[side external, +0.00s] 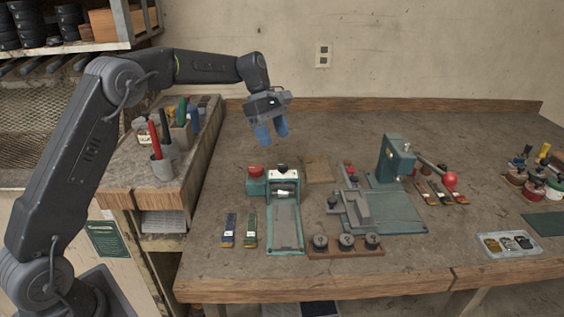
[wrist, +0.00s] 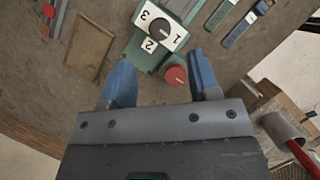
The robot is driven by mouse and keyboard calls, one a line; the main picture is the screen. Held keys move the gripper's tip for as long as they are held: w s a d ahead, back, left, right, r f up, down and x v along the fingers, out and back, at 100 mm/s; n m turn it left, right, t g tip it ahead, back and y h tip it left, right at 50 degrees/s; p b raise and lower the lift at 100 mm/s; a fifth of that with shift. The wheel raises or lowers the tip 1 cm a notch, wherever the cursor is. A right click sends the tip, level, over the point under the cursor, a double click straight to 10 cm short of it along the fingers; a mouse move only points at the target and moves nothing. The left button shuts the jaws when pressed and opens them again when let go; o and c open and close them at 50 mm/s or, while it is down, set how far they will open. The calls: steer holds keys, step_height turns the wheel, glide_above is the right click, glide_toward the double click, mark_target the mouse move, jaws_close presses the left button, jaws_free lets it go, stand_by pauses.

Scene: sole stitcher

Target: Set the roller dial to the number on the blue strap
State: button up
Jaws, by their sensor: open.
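The roller machine (side external: 284,215) is a green bench device with a grey bed. Its dial, a black knob (wrist: 159,28) on a white plate with the numbers 1, 2 and 3, shows in the wrist view; I cannot tell its setting for sure. A red knob (wrist: 175,75) sits beside it. The blue strap (side external: 229,230) lies left of the machine, next to a green strap (side external: 250,231); the blue strap (wrist: 238,30) also shows in the wrist view, its number unreadable. My gripper (side external: 273,138) is open and empty, in the air above and behind the machine.
A green press (side external: 392,160) with a red-balled lever stands to the right. A wooden block with several black knobs (side external: 346,244) lies in front. A brown board (side external: 318,169) lies behind the roller machine. A raised shelf with tool cups (side external: 163,169) stands at left.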

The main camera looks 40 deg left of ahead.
mark_target(283, 165)
steer(key=x, duration=0.8)
steer(key=c, duration=0.9)
